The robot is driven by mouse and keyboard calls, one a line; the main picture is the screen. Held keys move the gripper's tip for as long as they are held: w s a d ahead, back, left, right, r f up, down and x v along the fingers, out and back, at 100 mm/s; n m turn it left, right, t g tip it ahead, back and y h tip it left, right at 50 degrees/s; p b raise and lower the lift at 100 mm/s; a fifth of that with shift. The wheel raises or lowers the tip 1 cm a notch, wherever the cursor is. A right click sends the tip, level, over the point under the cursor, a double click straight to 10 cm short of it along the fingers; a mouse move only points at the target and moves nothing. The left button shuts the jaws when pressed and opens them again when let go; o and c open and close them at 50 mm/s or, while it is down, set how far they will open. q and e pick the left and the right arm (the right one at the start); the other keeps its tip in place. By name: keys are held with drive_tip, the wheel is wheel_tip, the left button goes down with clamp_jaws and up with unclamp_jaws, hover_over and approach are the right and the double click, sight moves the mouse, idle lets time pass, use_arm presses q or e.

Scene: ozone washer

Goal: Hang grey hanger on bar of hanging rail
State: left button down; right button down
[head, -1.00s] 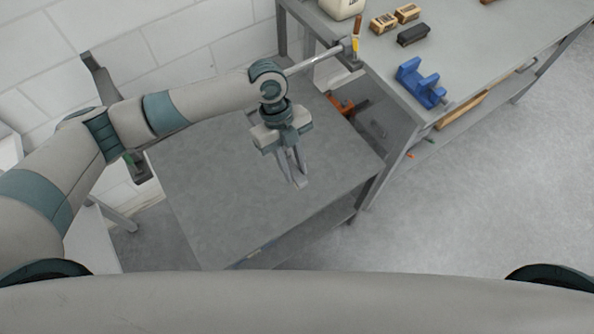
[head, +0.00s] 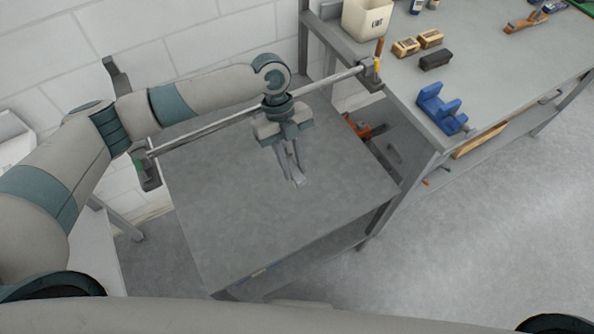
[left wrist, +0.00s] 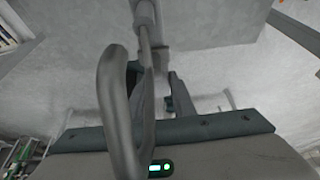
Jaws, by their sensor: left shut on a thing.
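My left gripper (head: 297,183) points down over the grey table and in front of the rail bar. It is shut on the grey hanger (left wrist: 112,100), which shows in the left wrist view as a thick curved grey hook close to the camera. The rest of the hanger is hard to make out, and in the head view I cannot tell it from the fingers. The hanging rail's bar (head: 205,130) runs from a bracket at the left to a bracket at the right, passing behind my left wrist. The hanger appears apart from the bar. My right gripper is out of view.
A grey low table (head: 235,215) lies beneath the gripper, its top clear. A workbench (head: 480,85) at the right carries a blue vise-like block (head: 438,108), wooden blocks (head: 418,43) and a white container (head: 367,18). A white brick wall (head: 215,55) stands behind the rail.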

use_arm(q)
drive_tip(key=shift+w+a+b, duration=0.45)
drive_tip(key=shift+w, duration=0.25)
drive_tip(key=shift+w+a+b, duration=0.45)
drive_tip(key=shift+w+a, duration=0.05)
drive_tip(key=shift+w, duration=0.25)
drive_tip(key=shift+w+a+b, duration=0.45)
drive_tip(key=shift+w, duration=0.25)
drive_tip(key=shift+f+b, duration=0.75)
drive_tip(key=shift+f, duration=0.6)
drive_tip(key=c, duration=1.4)
unclamp_jaws()
